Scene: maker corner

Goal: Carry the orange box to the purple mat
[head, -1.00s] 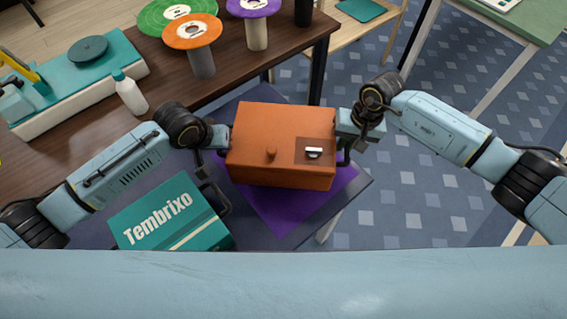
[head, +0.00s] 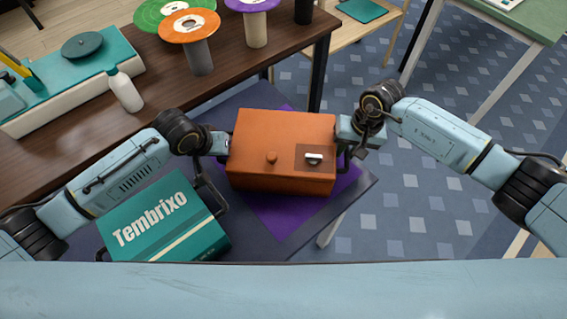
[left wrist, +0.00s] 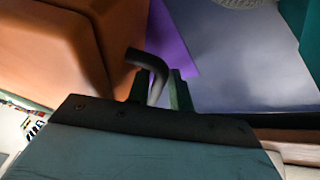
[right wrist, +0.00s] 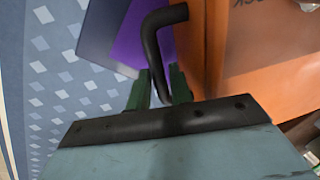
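The box hides much of the mat.
A teal Tembrixo box (head: 165,222) lies on the low table (head: 355,185), left of the mat, near my left arm. A brown table (head: 230,75) behind holds a white bottle (head: 124,92) and disc-topped stands. Open floor lies to the right.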

